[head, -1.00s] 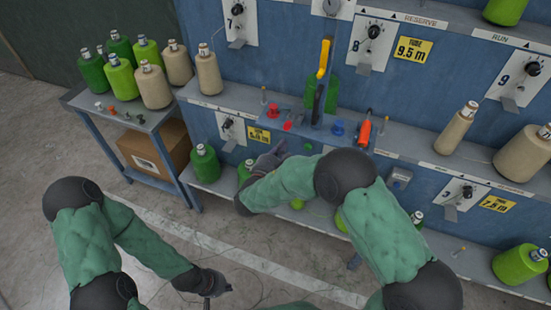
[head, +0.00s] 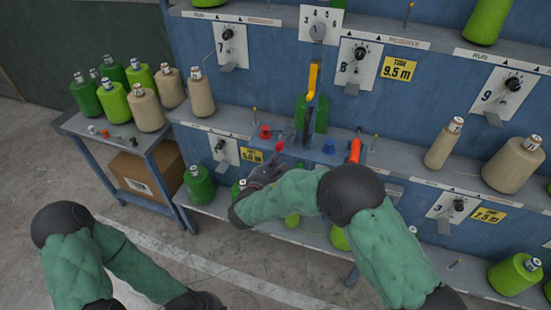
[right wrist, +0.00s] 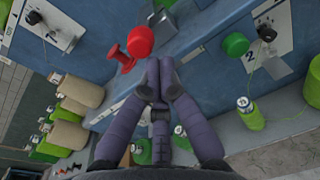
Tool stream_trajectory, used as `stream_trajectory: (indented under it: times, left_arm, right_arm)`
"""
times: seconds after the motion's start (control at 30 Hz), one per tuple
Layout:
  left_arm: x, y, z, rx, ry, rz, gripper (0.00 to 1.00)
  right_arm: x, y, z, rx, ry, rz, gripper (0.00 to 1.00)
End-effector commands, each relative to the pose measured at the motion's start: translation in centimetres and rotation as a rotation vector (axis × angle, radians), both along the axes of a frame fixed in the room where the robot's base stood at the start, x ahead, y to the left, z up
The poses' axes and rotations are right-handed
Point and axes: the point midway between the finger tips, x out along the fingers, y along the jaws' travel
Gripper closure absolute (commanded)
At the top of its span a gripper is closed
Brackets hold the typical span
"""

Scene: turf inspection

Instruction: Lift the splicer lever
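The splicer station is a blue panel (head: 330,157) on the machine's shelf, with knobs and tools on it. A round red knob (head: 279,147), which looks like the lever's end, sticks out at its left front; it shows large in the right wrist view (right wrist: 140,42). My right gripper (head: 268,168) is just below this knob. In the right wrist view its fingertips (right wrist: 159,66) are together, just short of the knob, with nothing seen between them. My left gripper (head: 208,302) is low at the bottom edge, far from the panel; its fingers are cut off.
A red mushroom-shaped button (head: 265,132) is beside the lever knob. A yellow-handled tool (head: 313,80) hangs above the panel, and an orange handle (head: 355,150) stands to its right. Yarn cones line the shelves. A side table (head: 88,127) with cones stands at left.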

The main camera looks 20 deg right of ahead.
Motion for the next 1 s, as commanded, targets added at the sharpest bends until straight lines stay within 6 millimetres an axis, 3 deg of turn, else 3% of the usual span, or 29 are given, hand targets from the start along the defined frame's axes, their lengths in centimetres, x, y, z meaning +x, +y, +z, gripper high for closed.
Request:
stream_trajectory:
  times: [0.57, 1.0]
  left_arm:
    - [0.0, 0.0, 2.5, 0.0, 0.0, 0.0, 1.0]
    - [0.0, 0.0, 9.1, 0.0, 0.0, 0.0, 1.0]
  right_arm:
    - [0.0, 0.0, 1.6, 0.046, 0.068, -0.001, 1.0]
    - [0.3, -0.3, 5.6, 0.173, 0.252, -0.002, 1.0]
